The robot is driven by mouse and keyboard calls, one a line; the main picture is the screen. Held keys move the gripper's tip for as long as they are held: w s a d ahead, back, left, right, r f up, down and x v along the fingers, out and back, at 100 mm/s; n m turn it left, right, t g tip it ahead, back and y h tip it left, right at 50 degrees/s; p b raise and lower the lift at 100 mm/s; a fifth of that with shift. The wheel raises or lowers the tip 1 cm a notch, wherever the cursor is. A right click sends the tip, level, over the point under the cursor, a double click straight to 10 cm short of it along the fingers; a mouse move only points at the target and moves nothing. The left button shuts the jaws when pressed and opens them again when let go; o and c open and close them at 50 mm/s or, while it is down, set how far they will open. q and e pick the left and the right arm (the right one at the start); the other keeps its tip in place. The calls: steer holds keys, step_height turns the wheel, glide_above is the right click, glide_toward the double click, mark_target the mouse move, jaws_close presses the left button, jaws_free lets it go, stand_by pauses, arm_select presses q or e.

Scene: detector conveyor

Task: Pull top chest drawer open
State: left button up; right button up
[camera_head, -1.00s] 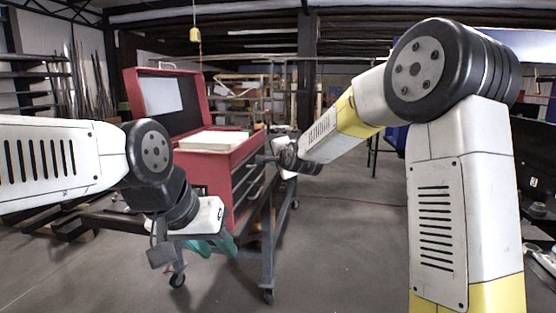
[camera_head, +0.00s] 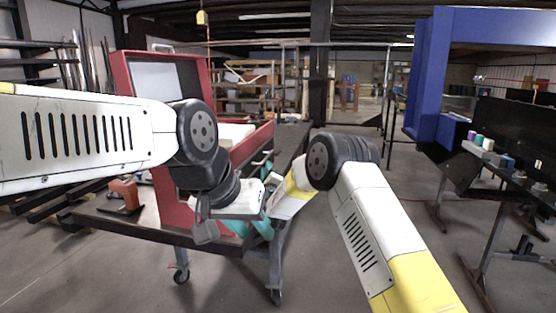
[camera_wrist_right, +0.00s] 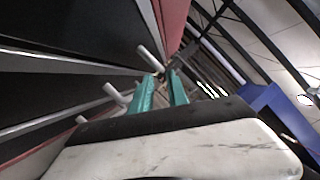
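The red tool chest (camera_head: 180,188) stands open-lidded on a cart, with its drawer fronts partly hidden behind my arms. In the right wrist view the dark drawer fronts (camera_wrist_right: 70,75) show with light metal handles. One handle (camera_wrist_right: 149,57) is just ahead of the fingertips of my right gripper (camera_wrist_right: 161,76). Its two teal fingers are apart, with no handle clearly between them. My right gripper also shows in the head view (camera_head: 263,167), close to the drawer side. My left gripper (camera_head: 249,229) is in front of the chest, low, its teal fingers apart and empty.
The cart's dark top (camera_head: 120,222) extends left, with a small red object (camera_head: 125,194) on it. A blue frame (camera_head: 430,80) and a dark bench (camera_head: 510,170) with small coloured containers stand right. The floor between is clear.

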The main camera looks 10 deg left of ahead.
mark_target(266, 159)
steer(key=x, duration=0.7)
steer(key=shift+w+a, duration=0.1)
steer(key=shift+w, duration=0.15)
jaws_close()
stand_by(1.2)
